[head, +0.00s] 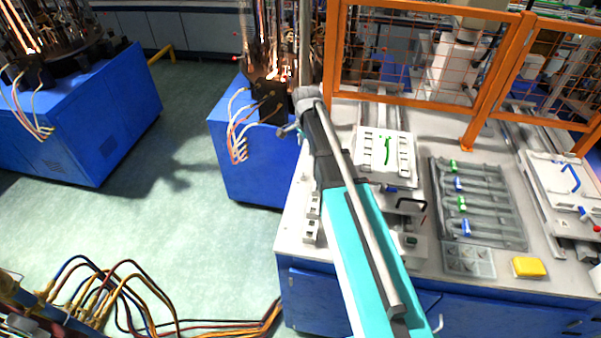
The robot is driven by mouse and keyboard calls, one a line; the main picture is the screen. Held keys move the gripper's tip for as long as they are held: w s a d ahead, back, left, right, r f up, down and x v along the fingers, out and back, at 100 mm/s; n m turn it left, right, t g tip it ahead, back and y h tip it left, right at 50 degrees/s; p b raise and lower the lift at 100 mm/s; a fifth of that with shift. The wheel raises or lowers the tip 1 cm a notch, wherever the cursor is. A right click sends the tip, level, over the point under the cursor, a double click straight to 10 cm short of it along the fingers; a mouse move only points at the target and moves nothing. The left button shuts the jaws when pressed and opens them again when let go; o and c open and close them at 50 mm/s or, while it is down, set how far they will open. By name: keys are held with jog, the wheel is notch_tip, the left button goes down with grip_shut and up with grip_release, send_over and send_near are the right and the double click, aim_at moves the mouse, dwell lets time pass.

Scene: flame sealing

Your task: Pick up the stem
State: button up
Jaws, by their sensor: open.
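My arm reaches up from the bottom middle of the head view. It covers part of the worktable. I cannot make out my gripper's fingers in this view. A grey rack (488,235) on the table has several long slots. Small green pieces (461,203) and blue pieces (466,227) sit in it. A green curved piece (387,150) lies on a white fixture plate (366,160). A blue bent piece (572,180) lies on another white fixture at the far right. I cannot tell which of these is the stem.
The worktable (296,222) has blue cabinets below. An orange guard frame (421,100) stands along its back. A yellow block (529,267) sits near the front edge. Blue machine bases (240,160) with wires stand behind and left. Cables (84,285) lie bottom left. Green floor (165,225) is clear between.

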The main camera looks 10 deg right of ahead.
jog(key=shift+f, duration=0.15)
dwell(0.3)
jog(key=b, duration=0.9)
send_over(304, 176)
jog(key=f, duration=0.8)
jog(key=shift+w+d+f, duration=0.15)
jog(key=shift+w+d, duration=0.15)
jog(key=f+b, duration=0.3)
jog(key=shift+s+a+f, duration=0.15)
jog(key=shift+a+f, duration=0.1)
jog(key=shift+a, duration=0.15)
jog(key=shift+f+b, duration=0.85)
jog(key=shift+b, duration=0.1)
jog(key=c, duration=0.9)
